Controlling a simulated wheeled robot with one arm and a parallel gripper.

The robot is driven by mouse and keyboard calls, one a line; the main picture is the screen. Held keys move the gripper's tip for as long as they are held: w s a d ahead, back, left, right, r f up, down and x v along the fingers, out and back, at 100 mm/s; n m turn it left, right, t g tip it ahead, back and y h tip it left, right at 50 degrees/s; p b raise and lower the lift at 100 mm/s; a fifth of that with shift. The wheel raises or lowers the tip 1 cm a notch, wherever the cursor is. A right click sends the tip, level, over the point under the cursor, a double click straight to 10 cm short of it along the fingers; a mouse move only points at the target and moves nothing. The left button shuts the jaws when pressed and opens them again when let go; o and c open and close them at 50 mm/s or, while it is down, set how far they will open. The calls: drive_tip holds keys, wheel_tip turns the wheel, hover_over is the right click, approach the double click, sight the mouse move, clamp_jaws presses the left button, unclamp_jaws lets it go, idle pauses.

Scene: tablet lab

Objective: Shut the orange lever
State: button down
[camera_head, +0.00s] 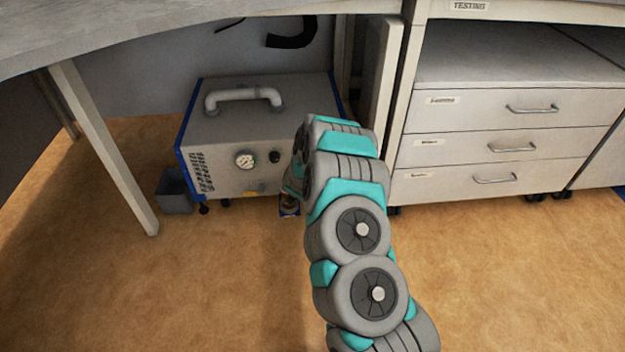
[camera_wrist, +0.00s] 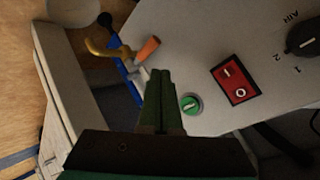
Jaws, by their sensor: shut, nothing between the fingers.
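In the wrist view the orange lever (camera_wrist: 147,49) sticks up and to the right from a small metal valve (camera_wrist: 139,74) near the blue edge of a grey machine panel. A curved brass-coloured fitting (camera_wrist: 108,52) lies left of it. My gripper (camera_wrist: 160,75) is shut and empty. In the picture its tips lie just below the lever, right of the valve; I cannot tell whether they touch. In the head view the grey machine (camera_head: 235,140) stands under the bench, and my arm hides the lever and most of the gripper.
The panel also carries a green button (camera_wrist: 190,104), a red switch (camera_wrist: 236,84) and a black knob (camera_wrist: 303,38). In the head view a drawer cabinet (camera_head: 500,145) stands right, a bench leg (camera_head: 105,150) and small grey bin (camera_head: 174,192) left. The front floor is clear.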

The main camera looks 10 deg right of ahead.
drive_tip(key=s+a+r+n+y, duration=0.2)
drive_tip(key=s+a+r+y, duration=0.15)
drive_tip(key=a+r, duration=0.95)
drive_tip(key=s+a+r+n+g+y, duration=0.25)
drive_tip(key=s+a+r+n, duration=0.2)
drive_tip(key=s+r, duration=0.3)
drive_tip(key=s+a+r+n+g+y, duration=0.25)
drive_tip(key=s+a+r, duration=0.3)
drive_tip(key=s, duration=0.35)
drive_tip(key=s+d+r+n+g+h, duration=0.1)
drive_tip(key=s+d, duration=0.4)
drive_tip(key=s, duration=0.7)
drive_tip(key=s+d+r+n+g+h, duration=0.1)
drive_tip(key=s+d, duration=0.5)
drive_tip(key=s, duration=0.7)
drive_tip(key=s+d+r+n+g+h, duration=0.2)
drive_tip(key=s+d, duration=0.4)
drive_tip(key=s, duration=0.7)
drive_tip(key=r+g, duration=0.1)
drive_tip(key=g, duration=0.1)
drive_tip(key=shift+r+n+g, duration=0.2)
drive_tip(key=shift+n+g, duration=0.1)
